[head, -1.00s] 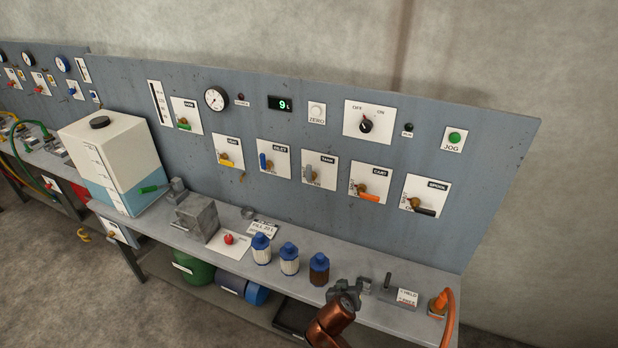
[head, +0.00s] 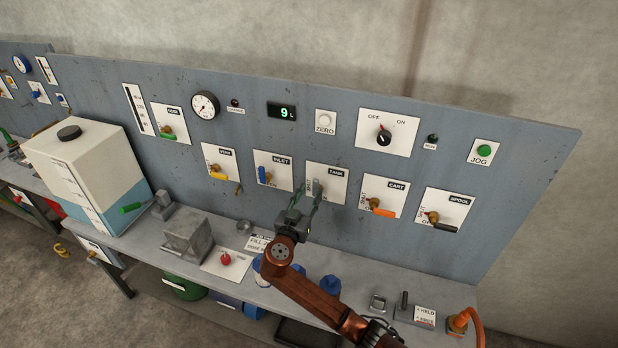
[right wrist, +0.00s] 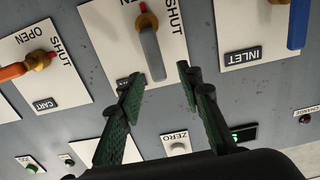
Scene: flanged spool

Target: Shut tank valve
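The tank valve is on a white plate (head: 338,172) labelled TANK, in the middle of the panel's lower row. Its grey lever (head: 317,188) stands nearly upright in the head view. In the right wrist view, which sees the panel upside down, the lever (right wrist: 152,55) runs down from its brass and red hub, with SHUT printed beside the hub. My right gripper (head: 305,197) is open and empty in front of this plate. In the right wrist view its green fingers (right wrist: 160,78) are spread, with the lever's free end just beyond the gap. I see no contact. My left gripper is not in view.
The blue inlet lever (head: 264,174) and orange cart lever (head: 384,212) flank the tank plate. A bench (head: 455,292) below carries a white tank (head: 95,165), a grey block (head: 188,240) and blue-capped bottles (head: 330,285), partly behind my right arm.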

